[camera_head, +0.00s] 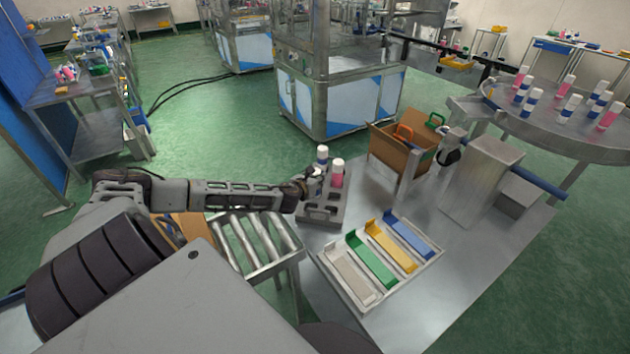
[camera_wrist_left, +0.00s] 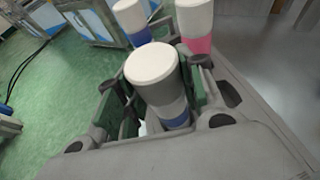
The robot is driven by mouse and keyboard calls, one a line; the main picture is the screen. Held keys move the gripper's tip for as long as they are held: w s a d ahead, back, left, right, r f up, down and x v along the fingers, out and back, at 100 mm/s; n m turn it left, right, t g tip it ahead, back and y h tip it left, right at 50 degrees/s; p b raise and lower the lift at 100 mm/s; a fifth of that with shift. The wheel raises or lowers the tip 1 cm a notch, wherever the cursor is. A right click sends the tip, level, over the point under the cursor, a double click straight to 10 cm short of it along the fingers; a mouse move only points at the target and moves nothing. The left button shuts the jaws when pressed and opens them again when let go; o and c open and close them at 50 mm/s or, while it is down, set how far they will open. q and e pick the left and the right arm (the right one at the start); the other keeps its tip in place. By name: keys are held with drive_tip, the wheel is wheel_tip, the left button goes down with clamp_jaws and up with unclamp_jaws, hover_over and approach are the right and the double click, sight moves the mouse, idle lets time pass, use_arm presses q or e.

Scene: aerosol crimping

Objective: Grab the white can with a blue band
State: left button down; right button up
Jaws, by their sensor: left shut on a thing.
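My left gripper (camera_head: 313,183) is at the grey holder block (camera_head: 322,217) at the near left edge of the steel table. In the left wrist view the gripper (camera_wrist_left: 158,108) is shut on a white can with a blue band (camera_wrist_left: 153,68), one finger on each side. Its white cap faces the camera and its lower end is hidden. Another white can with a blue band (camera_head: 322,153) stands just behind, and also shows in the left wrist view (camera_wrist_left: 131,18). A pink can with a white cap (camera_head: 337,175) stands close on the right. My right gripper is not in view.
A tray with white, green, yellow and blue pieces (camera_head: 350,293) lies in front. A cardboard box (camera_head: 390,152) and a metal machine (camera_head: 483,175) stand behind. A round table (camera_head: 560,135) holds several cans. A roller conveyor (camera_head: 258,245) is below my left arm. The table's front right is clear.

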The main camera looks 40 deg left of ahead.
use_arm(q)
drive_tip(key=shift+r+p, duration=0.3)
drive_tip(key=shift+r, duration=4.7)
drive_tip(key=shift+f, duration=0.1)
